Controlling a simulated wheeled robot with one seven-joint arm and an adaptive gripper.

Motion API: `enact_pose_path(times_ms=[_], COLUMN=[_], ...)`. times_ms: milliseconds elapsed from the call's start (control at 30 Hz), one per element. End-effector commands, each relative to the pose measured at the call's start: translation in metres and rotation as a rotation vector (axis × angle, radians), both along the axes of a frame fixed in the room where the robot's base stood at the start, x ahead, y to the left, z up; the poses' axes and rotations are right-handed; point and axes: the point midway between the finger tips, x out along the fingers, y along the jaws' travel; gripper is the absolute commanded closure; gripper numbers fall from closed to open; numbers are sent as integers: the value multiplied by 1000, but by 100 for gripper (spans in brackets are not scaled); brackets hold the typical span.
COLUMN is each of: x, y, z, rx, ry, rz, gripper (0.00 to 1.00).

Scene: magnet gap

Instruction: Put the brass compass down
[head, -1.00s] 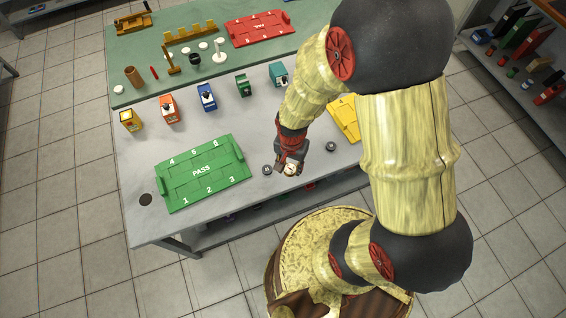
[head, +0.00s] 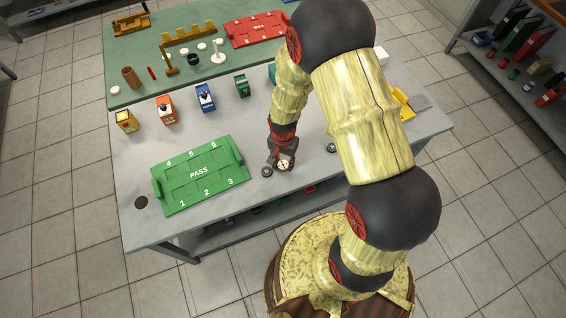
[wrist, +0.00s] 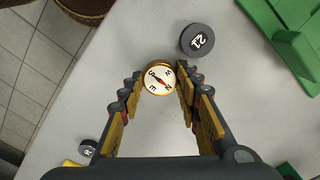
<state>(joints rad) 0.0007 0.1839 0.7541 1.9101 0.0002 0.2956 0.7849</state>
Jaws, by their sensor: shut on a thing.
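My gripper (head: 283,159) is shut on the brass compass (head: 284,164), near the front edge of the grey bench top (head: 220,128). In the wrist view the round compass (wrist: 158,78), with its white dial and red needle facing the camera, sits between the fingertips (wrist: 160,73). I cannot tell whether its underside touches the bench. A dark grey disc with a white mark (head: 267,171) lies just left of the compass, apart from it; the wrist view shows this disc (wrist: 199,40) too.
Another dark disc (head: 332,147) lies to the right. A green PASS tray (head: 200,175) lies left, and a red tray (head: 257,30) lies on the green mat (head: 130,60). Several small coloured boxes (head: 205,97) stand behind. Bare bench lies between them.

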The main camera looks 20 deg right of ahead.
Motion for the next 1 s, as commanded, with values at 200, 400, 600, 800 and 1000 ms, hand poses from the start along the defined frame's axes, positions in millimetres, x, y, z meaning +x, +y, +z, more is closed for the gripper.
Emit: enact_pose_path(times_ms=[200,400,600,800,1000], x=[1,1,1,1,2], y=[0,0,0,0,0], z=[0,-1,-1,-1,8], rx=[0,0,0,0,0], ry=[-1,-1,-1,-1,-4], rz=[0,0,0,0,0], gripper=[92,59,48,48,48])
